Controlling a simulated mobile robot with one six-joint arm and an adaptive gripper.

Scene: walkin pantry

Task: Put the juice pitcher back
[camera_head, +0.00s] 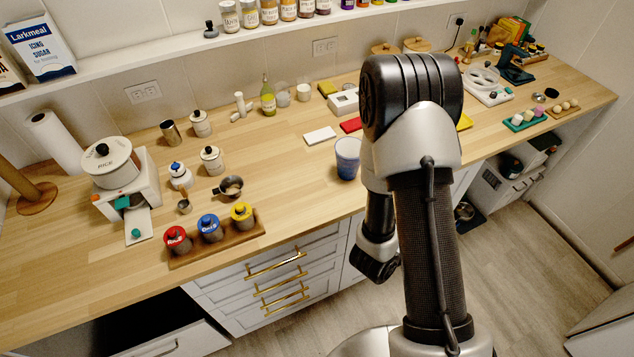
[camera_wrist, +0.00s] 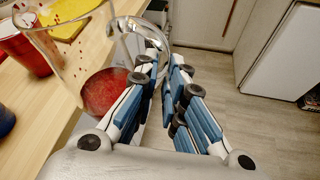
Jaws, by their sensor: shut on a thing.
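The juice pitcher (camera_wrist: 75,62) is clear glass with red contents low inside and red specks on its wall. It shows at the upper left of the wrist view and looks tilted there. My gripper (camera_wrist: 168,62) is shut on the pitcher's glass handle (camera_wrist: 143,24), with its blue-and-white fingers close together. The pitcher is by the counter's front edge; I cannot tell whether its base touches anything. In the head view my arm hides both the gripper and the pitcher.
The wooden counter (camera_head: 285,165) carries a blue cup (camera_head: 347,160) left of my arm and a yellow board (camera_head: 464,121) right of it. A red cup (camera_wrist: 22,42) is left of the pitcher in the wrist view. Open floor (camera_head: 515,260) lies at the right.

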